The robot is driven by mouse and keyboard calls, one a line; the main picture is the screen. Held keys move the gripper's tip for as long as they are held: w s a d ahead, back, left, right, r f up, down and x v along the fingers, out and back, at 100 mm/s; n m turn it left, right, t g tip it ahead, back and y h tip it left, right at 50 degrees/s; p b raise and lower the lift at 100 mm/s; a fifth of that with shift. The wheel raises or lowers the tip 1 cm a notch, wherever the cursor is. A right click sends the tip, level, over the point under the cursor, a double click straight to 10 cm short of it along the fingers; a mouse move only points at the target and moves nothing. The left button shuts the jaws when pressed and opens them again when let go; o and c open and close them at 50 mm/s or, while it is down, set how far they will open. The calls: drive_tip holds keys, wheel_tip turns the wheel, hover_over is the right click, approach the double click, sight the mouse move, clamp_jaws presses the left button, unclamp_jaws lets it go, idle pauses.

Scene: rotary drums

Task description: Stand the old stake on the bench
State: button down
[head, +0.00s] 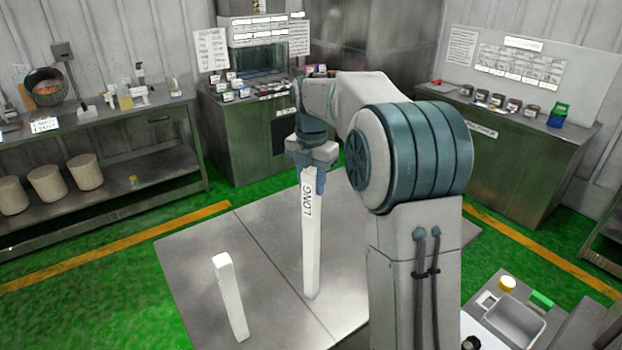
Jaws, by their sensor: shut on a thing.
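A long white stake (311,240) marked "LONG" hangs upright below my gripper (313,172) in the head view. My gripper is shut on its upper end. The stake's lower end is at or just above the grey metal floor plate (190,262); I cannot tell whether it touches. A second, shorter white stake (231,298) stands on the plate to the left, with no writing visible on it. No label reading "old" shows on either one. A metal bench (158,170) stands along the left wall, with things on its top and lower shelf.
The left bench carries a basket (50,88), bottles and small tools; several beige tubs (84,172) stand on its shelf. A cabinet (235,135) stands at the back, another (510,150) at right. A tray (514,322) is at lower right. Green floor between is clear.

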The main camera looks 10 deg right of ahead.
drive_tip(key=shift+f, duration=0.15)
drive_tip(key=c, duration=1)
unclamp_jaws()
